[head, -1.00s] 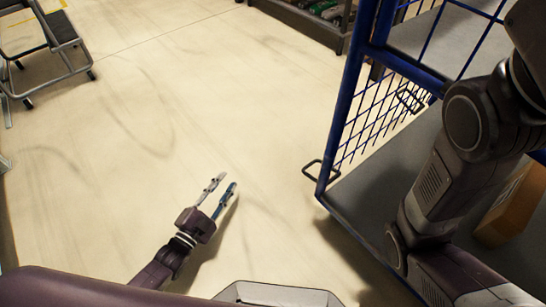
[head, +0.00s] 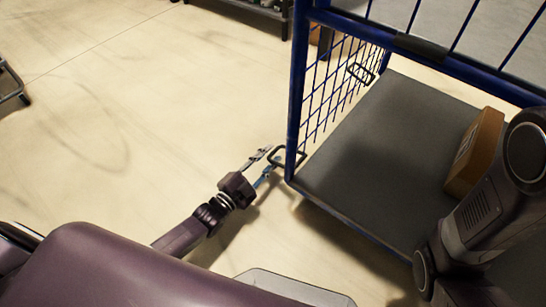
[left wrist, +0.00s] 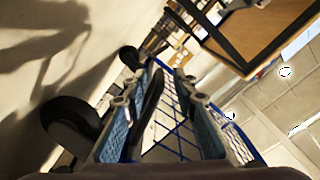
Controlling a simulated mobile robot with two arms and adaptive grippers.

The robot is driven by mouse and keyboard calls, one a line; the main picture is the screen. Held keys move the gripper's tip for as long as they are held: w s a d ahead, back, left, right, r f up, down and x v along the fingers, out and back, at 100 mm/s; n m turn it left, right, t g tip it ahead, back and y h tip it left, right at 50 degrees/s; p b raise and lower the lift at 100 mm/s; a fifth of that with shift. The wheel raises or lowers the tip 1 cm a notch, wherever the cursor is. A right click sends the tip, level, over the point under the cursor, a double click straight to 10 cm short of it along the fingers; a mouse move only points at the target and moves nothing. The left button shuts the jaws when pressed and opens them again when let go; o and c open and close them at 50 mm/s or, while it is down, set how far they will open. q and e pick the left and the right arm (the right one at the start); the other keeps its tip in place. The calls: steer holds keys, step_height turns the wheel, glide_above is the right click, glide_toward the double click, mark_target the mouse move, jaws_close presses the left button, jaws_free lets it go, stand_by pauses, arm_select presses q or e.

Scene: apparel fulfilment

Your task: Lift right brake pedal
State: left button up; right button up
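A dark looped brake pedal (head: 288,157) sticks out low at the near left corner of the blue cart (head: 296,95). A second dark loop pedal (head: 361,73) shows farther back along the mesh side. My left gripper (head: 267,163) is low over the floor, its fingers open and reaching the near pedal. In the left wrist view, the open left gripper (left wrist: 162,110) has blue-padded fingers on either side of a dark bar (left wrist: 150,112), which looks like the pedal. I cannot tell whether they touch. My right gripper is out of view.
A brown box (head: 474,150) lies on the cart's grey deck (head: 370,150). A black caster wheel (left wrist: 68,118) is beside the left finger in the left wrist view. Open floor (head: 120,100) lies left of the cart. A shelf (head: 265,8) stands at the back.

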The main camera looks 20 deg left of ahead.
arm_select(q)
steer(key=shift+b+x, duration=0.3)
steer(key=shift+x, duration=0.65)
steer(key=shift+c, duration=0.2)
jaws_close()
